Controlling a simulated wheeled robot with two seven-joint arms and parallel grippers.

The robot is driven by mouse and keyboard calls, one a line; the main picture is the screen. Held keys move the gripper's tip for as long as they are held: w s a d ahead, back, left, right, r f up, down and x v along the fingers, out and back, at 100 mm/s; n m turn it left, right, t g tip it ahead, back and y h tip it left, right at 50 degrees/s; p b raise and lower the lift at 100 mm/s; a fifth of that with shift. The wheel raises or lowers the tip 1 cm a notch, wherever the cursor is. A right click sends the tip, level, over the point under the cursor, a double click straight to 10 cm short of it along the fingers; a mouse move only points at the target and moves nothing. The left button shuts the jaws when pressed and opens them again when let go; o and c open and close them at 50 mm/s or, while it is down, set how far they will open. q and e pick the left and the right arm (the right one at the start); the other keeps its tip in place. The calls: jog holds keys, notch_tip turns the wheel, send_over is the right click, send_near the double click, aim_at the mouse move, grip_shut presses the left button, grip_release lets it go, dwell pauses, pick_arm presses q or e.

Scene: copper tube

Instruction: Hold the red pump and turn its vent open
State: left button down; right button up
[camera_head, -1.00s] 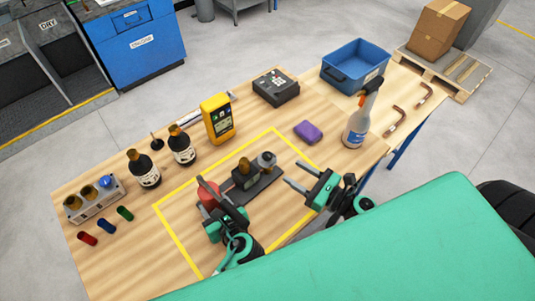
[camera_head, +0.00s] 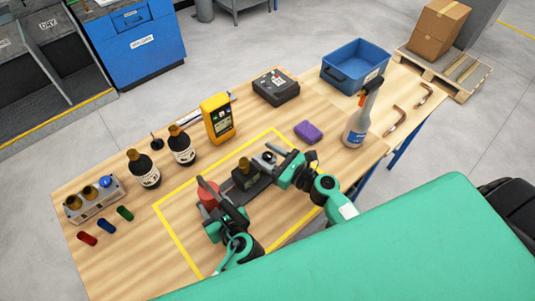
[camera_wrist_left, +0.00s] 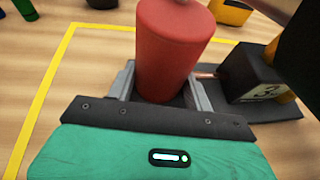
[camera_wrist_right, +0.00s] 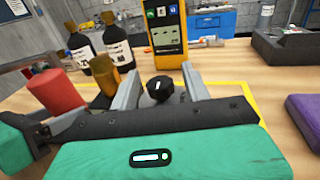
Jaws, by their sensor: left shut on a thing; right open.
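The red pump (camera_head: 206,191) stands on a dark base plate inside the yellow outline. In the left wrist view the red pump body (camera_wrist_left: 170,50) sits between the fingers of my left gripper (camera_wrist_left: 162,88), which is shut on it. A black knob with a white mark (camera_wrist_right: 160,87), seemingly the vent, shows in the right wrist view. My right gripper (camera_wrist_right: 161,84) is open, with one finger on either side of the knob; whether they touch it I cannot tell. A brass-coloured part (camera_wrist_right: 106,73) stands left of the right gripper's fingers.
Dark bottles (camera_head: 144,168) and a yellow meter (camera_head: 217,118) stand behind the outline. A purple sponge (camera_head: 308,131) and a spray bottle (camera_head: 357,125) are to the right. A blue bin (camera_head: 355,70) is at the far right.

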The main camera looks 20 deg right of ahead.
jog(key=c, duration=0.9)
jog(key=shift+c, duration=0.2)
jog(key=shift+n+y, duration=0.3)
jog(key=shift+n+g+y, duration=2.6)
jog(key=shift+g+y, duration=0.2)
jog(key=shift+g, duration=0.3)
jog(key=shift+d, duration=0.1)
jog(key=o, duration=0.9)
jog(key=shift+o, duration=0.2)
